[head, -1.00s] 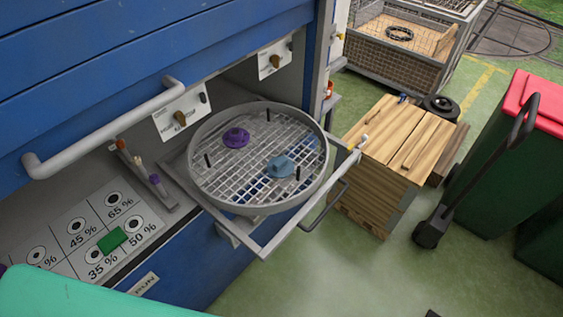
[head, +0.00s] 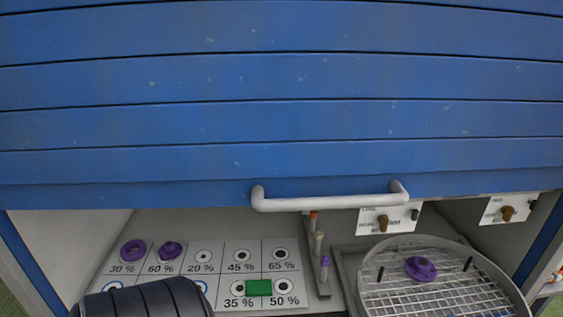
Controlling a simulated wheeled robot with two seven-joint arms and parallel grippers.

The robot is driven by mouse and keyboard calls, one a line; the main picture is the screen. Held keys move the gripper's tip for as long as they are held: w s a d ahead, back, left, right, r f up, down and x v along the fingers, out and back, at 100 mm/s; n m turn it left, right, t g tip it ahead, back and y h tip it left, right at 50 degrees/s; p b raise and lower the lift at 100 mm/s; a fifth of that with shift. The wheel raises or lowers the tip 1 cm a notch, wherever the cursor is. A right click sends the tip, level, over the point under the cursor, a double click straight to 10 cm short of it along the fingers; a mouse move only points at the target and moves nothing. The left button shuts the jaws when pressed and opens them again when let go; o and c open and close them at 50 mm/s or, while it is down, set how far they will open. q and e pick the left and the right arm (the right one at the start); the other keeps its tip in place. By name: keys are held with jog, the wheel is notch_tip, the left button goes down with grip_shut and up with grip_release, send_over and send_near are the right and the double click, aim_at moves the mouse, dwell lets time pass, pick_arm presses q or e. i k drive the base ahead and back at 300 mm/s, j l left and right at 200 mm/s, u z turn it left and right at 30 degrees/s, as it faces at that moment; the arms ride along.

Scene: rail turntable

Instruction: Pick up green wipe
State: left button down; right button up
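The green wipe (head: 259,288) is a small flat green block in the head view. It lies on the white percent-marked board (head: 283,252), across the line between the 35 % and 50 % cells, near the board's front edge. No fingers of either gripper show in the view. A dark ribbed part, which looks like part of my own body, covers the board's lower left corner. Nothing touches the wipe in the picture.
Purple pieces sit on the 30 % (head: 133,250) and 60 % (head: 171,250) cells. A holder with upright sticks (head: 319,262) stands right of the board. The round mesh turntable (head: 390,289) carries a purple piece (head: 420,268). A blue shutter (head: 280,110) with a white handle (head: 330,201) hangs above.

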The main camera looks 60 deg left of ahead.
aim_at(256, 287)
jog(key=u, duration=1.95)
